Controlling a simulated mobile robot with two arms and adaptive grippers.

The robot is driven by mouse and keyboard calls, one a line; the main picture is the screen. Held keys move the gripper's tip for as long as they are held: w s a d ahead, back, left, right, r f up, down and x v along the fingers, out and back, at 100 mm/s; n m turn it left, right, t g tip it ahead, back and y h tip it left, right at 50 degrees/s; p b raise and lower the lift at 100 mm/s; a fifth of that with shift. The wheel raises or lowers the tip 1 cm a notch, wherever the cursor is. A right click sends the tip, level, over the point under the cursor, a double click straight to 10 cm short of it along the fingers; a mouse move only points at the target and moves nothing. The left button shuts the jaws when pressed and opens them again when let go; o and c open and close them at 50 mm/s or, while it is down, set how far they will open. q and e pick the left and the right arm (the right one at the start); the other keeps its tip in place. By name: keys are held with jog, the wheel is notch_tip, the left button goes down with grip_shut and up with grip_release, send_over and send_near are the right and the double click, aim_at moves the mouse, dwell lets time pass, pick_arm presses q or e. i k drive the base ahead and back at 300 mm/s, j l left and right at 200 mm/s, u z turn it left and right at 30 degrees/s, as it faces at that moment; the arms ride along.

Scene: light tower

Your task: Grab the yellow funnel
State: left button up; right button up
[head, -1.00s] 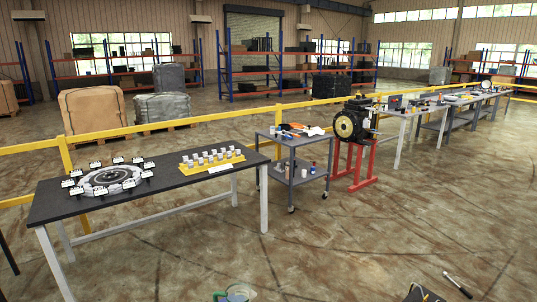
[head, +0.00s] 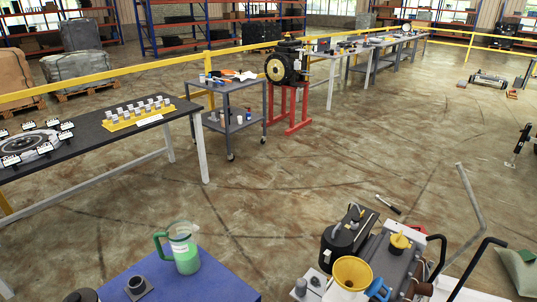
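The yellow funnel (head: 352,271) is at the bottom of the head view, right of centre. Its wide round mouth faces up and its lower part is hard to make out. It is beside a blue object (head: 378,290) and in front of a grey machine (head: 388,262) with a yellow cap (head: 400,241) on top. Neither of my grippers shows in the view.
A blue-topped table (head: 215,283) at the bottom left holds a jug of green liquid (head: 184,247) and a small dark fitting (head: 137,287). A black machine (head: 347,237) stands behind the funnel. Dark bent handles (head: 473,268) rise at its right. Open floor lies beyond.

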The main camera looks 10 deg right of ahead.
aim_at(351, 274)
jog(key=z, duration=1.15)
